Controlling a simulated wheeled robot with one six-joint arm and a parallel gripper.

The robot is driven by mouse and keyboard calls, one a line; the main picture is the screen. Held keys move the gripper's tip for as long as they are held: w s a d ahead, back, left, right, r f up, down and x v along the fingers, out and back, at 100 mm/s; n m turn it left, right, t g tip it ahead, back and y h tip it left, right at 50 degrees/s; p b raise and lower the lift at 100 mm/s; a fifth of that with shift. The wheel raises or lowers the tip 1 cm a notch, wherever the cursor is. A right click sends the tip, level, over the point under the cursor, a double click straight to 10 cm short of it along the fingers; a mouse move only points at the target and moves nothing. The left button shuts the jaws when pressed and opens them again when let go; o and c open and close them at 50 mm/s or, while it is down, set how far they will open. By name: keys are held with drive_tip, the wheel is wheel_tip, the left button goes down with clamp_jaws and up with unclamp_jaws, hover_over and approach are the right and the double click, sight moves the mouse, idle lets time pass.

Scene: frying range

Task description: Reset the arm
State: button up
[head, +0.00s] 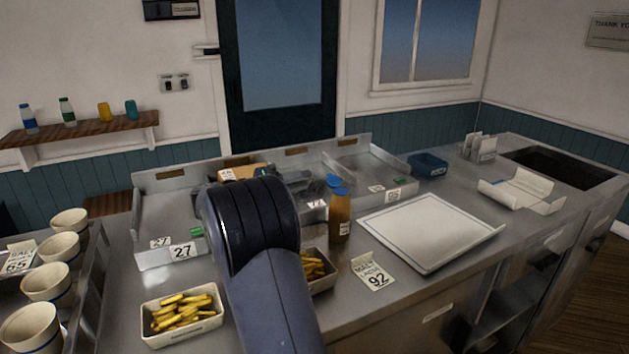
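My dark arm (262,245) rises from the bottom middle of the head view and bends over the steel counter. Grey and dark parts of its far end (296,180) show just behind the bend, over the metal trays. The fingertips of my gripper are hidden or too small to make out. I cannot tell whether it is open or shut, or whether it holds anything.
Close around the arm are a tray of fries (182,315), a second, partly hidden fries tray (318,270) and an amber bottle with a blue cap (340,215). A white tray (430,230) lies right. Cups (45,282) stand left.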

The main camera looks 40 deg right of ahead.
drive_tip(key=shift+w+a, duration=0.1)
drive_tip(key=shift+a, duration=0.25)
drive_tip(key=p+x, duration=0.3)
drive_tip(key=x, duration=0.7)
drive_tip(key=shift+d, duration=0.4)
drive_tip(key=shift+f+n, duration=0.15)
drive_tip(key=shift+n, duration=0.15)
drive_tip(key=shift+f+b, duration=0.15)
drive_tip(key=shift+b, duration=0.55)
